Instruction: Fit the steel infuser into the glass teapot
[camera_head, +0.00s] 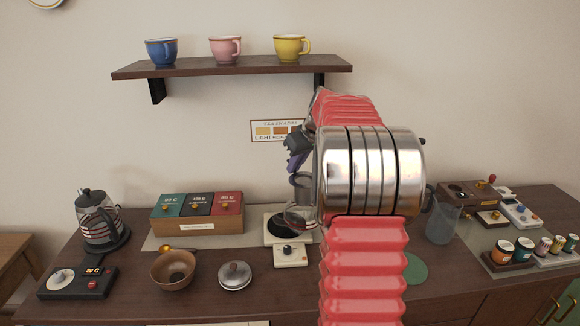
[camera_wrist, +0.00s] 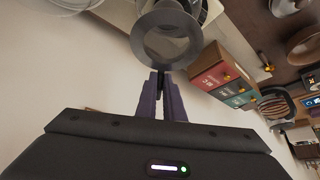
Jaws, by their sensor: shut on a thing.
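The steel infuser (camera_head: 304,184) hangs below my gripper (camera_head: 296,163) in the head view, upright or nearly so. In the wrist view my gripper (camera_wrist: 162,80) has its purple fingers shut on the rim of the infuser (camera_wrist: 183,20), whose round open mouth faces the camera. The glass teapot (camera_head: 296,218) stands on a pale stand, directly below the infuser; my arm hides its right part. I cannot tell whether the infuser's lower end is above the teapot's mouth or inside it.
A steel lid (camera_head: 235,276) and a wooden bowl (camera_head: 172,283) lie front left. A box of tins (camera_head: 197,226) and a kettle (camera_head: 98,228) stand farther left. A glass pitcher (camera_head: 443,222) is right of my arm. A shelf (camera_head: 230,67) with cups hangs above.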

